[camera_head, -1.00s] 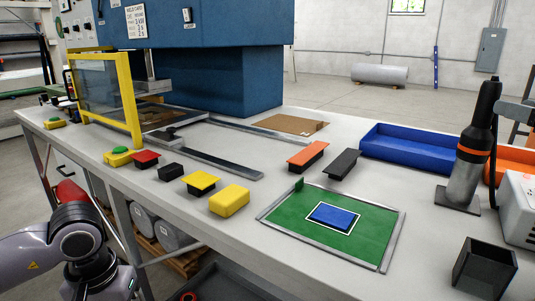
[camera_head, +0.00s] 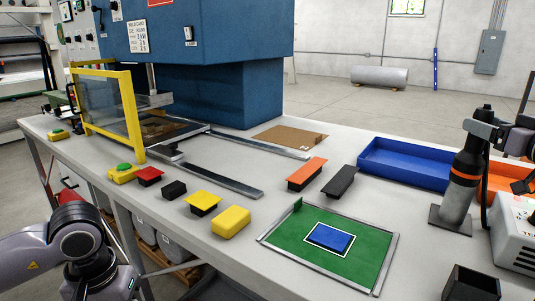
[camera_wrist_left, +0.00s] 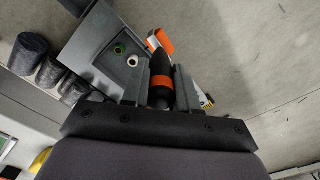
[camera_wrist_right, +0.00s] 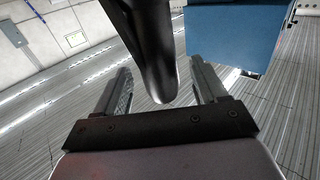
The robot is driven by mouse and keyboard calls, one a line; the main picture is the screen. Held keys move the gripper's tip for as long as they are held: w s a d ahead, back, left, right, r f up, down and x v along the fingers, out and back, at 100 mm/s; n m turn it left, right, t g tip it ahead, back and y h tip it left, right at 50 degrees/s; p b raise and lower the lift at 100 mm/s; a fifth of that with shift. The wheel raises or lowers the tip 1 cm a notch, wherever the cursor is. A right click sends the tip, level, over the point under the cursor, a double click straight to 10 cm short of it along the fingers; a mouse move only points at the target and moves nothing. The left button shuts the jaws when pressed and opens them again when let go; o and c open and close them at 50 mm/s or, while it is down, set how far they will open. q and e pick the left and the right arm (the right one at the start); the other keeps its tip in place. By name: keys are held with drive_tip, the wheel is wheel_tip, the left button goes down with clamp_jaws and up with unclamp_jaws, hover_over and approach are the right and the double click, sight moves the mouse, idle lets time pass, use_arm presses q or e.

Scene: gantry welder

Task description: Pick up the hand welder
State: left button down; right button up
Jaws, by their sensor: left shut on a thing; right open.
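The hand welder (camera_head: 468,165), black with an orange band, stands upright in a grey holder (camera_head: 455,212) at the table's right. My right gripper (camera_head: 487,128) is open at its upper black part. In the right wrist view a black tapered body (camera_wrist_right: 155,50) hangs between the open fingers (camera_wrist_right: 163,85), with a gap on either side. My left gripper (camera_wrist_left: 160,85) is shut on a dark, pointed thing with an orange band (camera_wrist_left: 161,82), seen in the left wrist view. Its jaws are not visible in the head view, where only my left arm shows.
A white box (camera_head: 515,240) and an orange tray (camera_head: 508,178) are close to the holder. A dark open box (camera_head: 470,283) stands at the front right. The blue tray (camera_head: 405,165) lies behind, the green panel (camera_head: 350,262) to the left. Several blocks line the table's front edge.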

use_arm(q)
drive_tip(key=shift+r, duration=0.4)
use_arm(e)
drive_tip(key=shift+w+a, duration=0.1)
drive_tip(key=shift+w, duration=0.9)
clamp_jaws()
drive_tip(key=shift+r, duration=0.2)
drive_tip(key=shift+r, duration=0.1)
